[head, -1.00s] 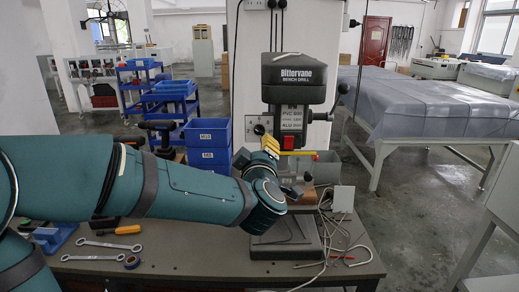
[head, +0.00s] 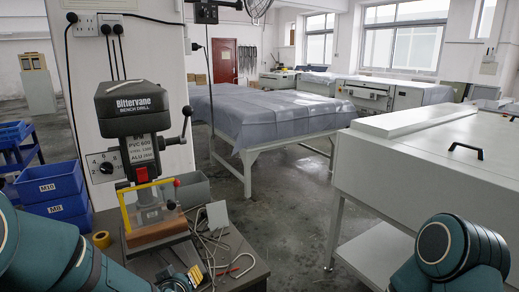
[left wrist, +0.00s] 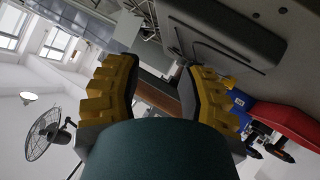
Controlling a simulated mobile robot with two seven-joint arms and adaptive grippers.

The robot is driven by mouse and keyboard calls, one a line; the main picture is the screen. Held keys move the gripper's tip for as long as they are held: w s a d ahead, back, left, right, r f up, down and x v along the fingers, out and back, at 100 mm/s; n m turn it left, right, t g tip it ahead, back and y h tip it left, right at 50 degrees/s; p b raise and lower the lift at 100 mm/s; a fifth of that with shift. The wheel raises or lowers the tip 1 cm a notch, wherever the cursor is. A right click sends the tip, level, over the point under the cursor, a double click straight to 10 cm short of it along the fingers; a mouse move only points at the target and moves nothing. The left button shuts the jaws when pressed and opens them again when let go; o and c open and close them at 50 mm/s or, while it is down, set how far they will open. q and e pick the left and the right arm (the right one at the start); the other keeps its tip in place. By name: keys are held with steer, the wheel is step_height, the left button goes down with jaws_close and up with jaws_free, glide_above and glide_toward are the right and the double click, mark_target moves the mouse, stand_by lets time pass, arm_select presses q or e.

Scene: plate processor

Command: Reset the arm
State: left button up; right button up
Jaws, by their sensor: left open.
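My left arm comes in low at the left of the head view, its teal links cut off by the bottom edge. My left gripper (head: 190,274) is low beside the bench drill, partly cut off, with some yellow finger showing. In the left wrist view its two yellow ridged fingers (left wrist: 158,88) stand wide apart with nothing gripped between them. A teal link of my right arm (head: 450,255) shows at the lower right of the head view; the right gripper is out of view.
The bench drill (head: 142,128) with a yellow guard stands on the workbench (head: 240,273). Loose cables (head: 218,245) lie right of it, blue bins (head: 52,186) left. A pale cabinet (head: 440,175) is at the right, a covered table (head: 275,108) behind. Open floor lies between.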

arm_select(q)
steer(key=s+d+f+m+g+h, duration=0.2)
steer(key=s+d+f+g, duration=0.2)
steer(key=s+f, duration=0.5)
steer(key=s+d+f+m+g+h, duration=0.2)
steer(key=s+d+f+g, duration=0.3)
steer(key=s+f, duration=0.4)
step_height(320, 180, down, 5)
steer(key=shift+s+d+r+m+g+h, duration=0.1)
steer(key=shift+s+d+m+g+h, duration=0.05)
steer(key=shift+s+m+g+h, duration=0.25)
